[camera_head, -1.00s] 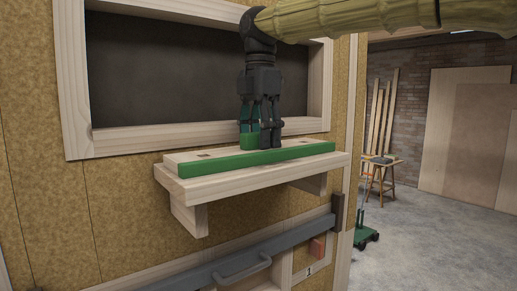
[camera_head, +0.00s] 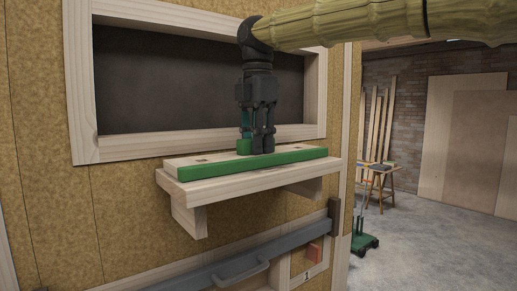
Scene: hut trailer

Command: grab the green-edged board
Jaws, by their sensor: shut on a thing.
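The green-edged board (camera_head: 215,168) lies flat on a pale wooden shelf (camera_head: 230,187) below a dark framed opening. Its top is pale wood and its front edge is green. A small green block (camera_head: 244,146) stands up from the middle of its top. My gripper (camera_head: 257,148) points straight down at the board's middle, with its fingertips at this block. It is shut on the board there, though the fingers hide much of the grip. The board's underside rests along the shelf, with no gap that I can see.
The dark opening (camera_head: 190,75) with its wooden frame is just behind the board. A grey bar with a handle (camera_head: 245,271) crosses the wall below the shelf. At right are open concrete floor, a small wooden stand (camera_head: 380,172), a green wheeled cart (camera_head: 364,241) and leaning panels.

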